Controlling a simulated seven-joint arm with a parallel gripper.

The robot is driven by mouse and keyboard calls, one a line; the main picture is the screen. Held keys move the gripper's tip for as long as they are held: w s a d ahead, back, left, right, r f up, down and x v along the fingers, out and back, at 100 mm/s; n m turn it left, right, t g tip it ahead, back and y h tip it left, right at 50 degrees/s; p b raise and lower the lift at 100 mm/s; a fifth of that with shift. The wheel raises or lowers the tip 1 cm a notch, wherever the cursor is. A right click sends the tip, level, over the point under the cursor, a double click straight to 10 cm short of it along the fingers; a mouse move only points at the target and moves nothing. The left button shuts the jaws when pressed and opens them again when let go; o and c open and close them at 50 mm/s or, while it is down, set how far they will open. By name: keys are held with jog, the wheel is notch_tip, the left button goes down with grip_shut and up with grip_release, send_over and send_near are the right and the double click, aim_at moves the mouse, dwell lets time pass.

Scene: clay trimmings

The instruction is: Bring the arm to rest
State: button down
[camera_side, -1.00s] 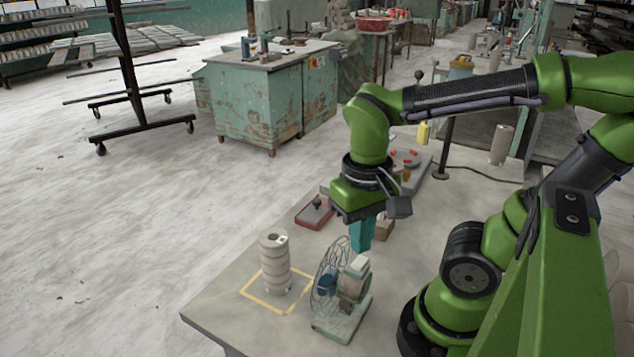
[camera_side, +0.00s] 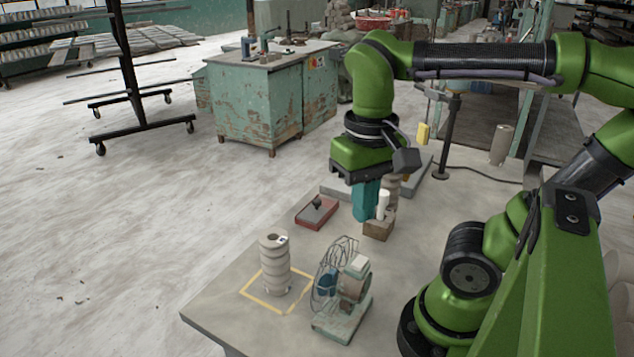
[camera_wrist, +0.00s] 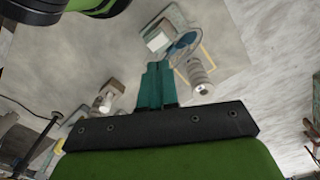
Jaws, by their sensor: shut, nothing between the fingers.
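My gripper (camera_side: 366,218) has teal fingers that are closed together, with nothing between them. It hangs pointing down above the table (camera_side: 225,306), behind the fan in the side view. In the wrist view, the closed fingers of my gripper (camera_wrist: 155,64) point toward the table. The fingertips appear clear of the table top and of the things on it, though the exact height is hard to tell.
A stack of grey rings (camera_side: 274,264) stands inside a yellow outline on the table. A small caged fan (camera_side: 345,298) is beside it. A red tray (camera_side: 316,212) lies left of my gripper; a brown block with a white cylinder (camera_side: 380,227) is close on its right.

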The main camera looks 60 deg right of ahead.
jog(key=shift+w, duration=0.1)
jog(key=w+t, duration=0.2)
jog(key=w+f+n+t+y, duration=0.1)
jog(key=w, duration=0.1)
jog(key=w+n+t, duration=0.1)
jog(key=w+t, duration=0.1)
jog(key=shift+f+t+y, duration=0.25)
jog(key=shift+t+y, duration=0.05)
jog(key=shift+w+d+r+t, duration=0.2)
jog(key=shift+w+d+t, duration=0.2)
jog(key=shift+t, duration=0.4)
jog(key=s+a+r+m+g+h, duration=0.3)
jog(key=s+r+m+g, duration=0.3)
jog(key=m, duration=0.8)
jog(key=shift+s+a+g+h, duration=0.2)
jog(key=shift+s+g+h, duration=0.2)
jog(key=shift+s+g, duration=0.15)
